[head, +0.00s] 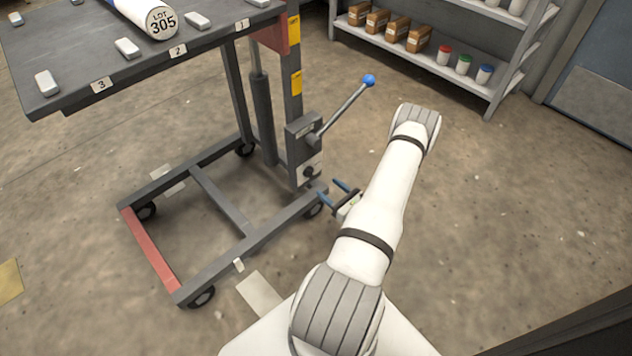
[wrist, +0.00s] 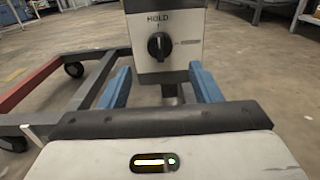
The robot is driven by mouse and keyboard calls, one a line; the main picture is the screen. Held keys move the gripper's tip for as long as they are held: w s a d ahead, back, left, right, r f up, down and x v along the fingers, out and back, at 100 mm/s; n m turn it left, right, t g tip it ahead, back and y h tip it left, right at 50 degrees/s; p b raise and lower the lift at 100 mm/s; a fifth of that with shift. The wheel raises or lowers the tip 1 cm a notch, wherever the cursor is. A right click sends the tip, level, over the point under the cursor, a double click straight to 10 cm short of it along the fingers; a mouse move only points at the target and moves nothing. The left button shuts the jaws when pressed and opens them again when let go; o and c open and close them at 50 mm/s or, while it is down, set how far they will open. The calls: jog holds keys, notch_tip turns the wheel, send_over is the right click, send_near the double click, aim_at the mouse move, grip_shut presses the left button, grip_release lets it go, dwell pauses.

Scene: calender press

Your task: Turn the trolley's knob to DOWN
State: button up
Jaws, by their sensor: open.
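The trolley's knob (wrist: 159,46) is a black dial on a white plate (wrist: 185,22) in the wrist view. Its grip stands upright, in line with the mark under the word HOLD above it. No DOWN label can be read. In the head view the knob (head: 309,172) shows small and dark, low on the grey box of the trolley's mast. My gripper (head: 340,194) is open and empty, its blue fingers apart and pointing toward the knob. In the wrist view, the fingers of my gripper (wrist: 164,82) flank the space just below and in front of the knob, apart from it.
A lever with a blue ball (head: 369,80) sticks out up and right from the box. The trolley's table (head: 70,85) carries a roll marked LOT 305 (head: 160,20). The trolley's base frame (head: 225,205) lies left of my gripper. A shelf (head: 470,82) stands behind; floor is clear right.

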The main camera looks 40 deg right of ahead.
aim_at(310, 173)
jog(key=w+b, duration=0.2)
jog(key=w, duration=0.5)
jog(key=shift+w+a, duration=0.25)
jog(key=shift+a, duration=0.05)
jog(key=shift+c, duration=0.5)
jog(key=c, duration=0.9)
jog(key=shift+o, duration=0.2)
